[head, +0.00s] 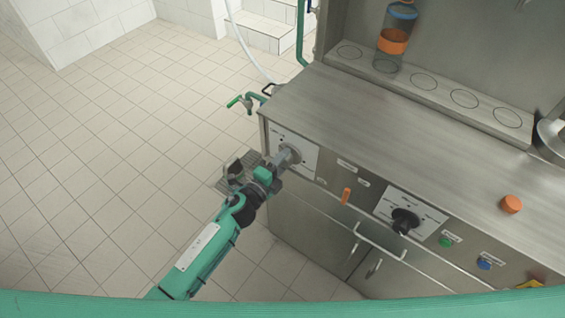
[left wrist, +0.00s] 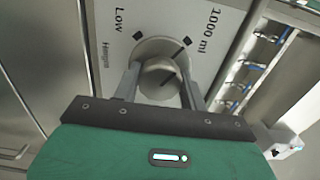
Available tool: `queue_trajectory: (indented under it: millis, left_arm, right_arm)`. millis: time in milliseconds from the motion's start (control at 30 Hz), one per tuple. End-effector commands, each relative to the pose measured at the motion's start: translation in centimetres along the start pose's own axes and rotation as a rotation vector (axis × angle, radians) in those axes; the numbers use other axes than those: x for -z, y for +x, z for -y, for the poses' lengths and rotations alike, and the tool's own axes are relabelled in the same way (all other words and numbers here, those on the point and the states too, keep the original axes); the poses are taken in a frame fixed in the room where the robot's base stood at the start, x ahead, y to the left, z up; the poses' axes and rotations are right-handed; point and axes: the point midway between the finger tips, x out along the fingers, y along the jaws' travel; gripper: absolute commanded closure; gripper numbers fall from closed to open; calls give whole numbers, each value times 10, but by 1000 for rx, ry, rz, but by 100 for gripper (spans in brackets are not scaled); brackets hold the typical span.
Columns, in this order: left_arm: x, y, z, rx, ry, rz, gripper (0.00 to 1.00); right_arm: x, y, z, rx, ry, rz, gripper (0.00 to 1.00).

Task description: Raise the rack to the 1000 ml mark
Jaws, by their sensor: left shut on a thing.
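The height knob (left wrist: 160,72) is a round grey dial on a light plate with the words "Low", "Height" and "1000 ml". Its dark pointer line is turned to the upper right, close to the square mark beside "1000 ml". My left gripper (head: 284,160) is shut on this knob at the left end of the cabinet front; in the left wrist view its two fingers (left wrist: 160,88) hold the knob from both sides. A ledge with several circles (head: 464,98), possibly the rack, runs along the back of the counter. My right gripper is not in view.
A clear bottle with an orange band (head: 393,42) stands on the ledge. A second dial with a black knob (head: 405,220), an orange lever (head: 346,195) and door handles (head: 380,241) are right of my left gripper. The tiled floor (head: 110,140) at left is clear.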

Motion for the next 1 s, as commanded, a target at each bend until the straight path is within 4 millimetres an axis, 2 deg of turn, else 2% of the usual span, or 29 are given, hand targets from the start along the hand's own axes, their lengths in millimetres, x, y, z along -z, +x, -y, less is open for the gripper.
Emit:
queue_trajectory:
  millis: [267,700,733,800,1000]
  left_arm:
    - [0,-1,-2,-3,66,0,80]
    - [0,-1,-2,-3,73,0,80]
    - [0,-1,-2,-3,73,0,52]
    - [0,0,-2,-3,73,0,38]
    - [0,0,-1,-2,72,0,36]
  right_arm:
    - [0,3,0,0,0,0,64]
    - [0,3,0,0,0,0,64]
    - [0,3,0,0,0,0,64]
    - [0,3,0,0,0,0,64]
    - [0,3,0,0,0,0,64]
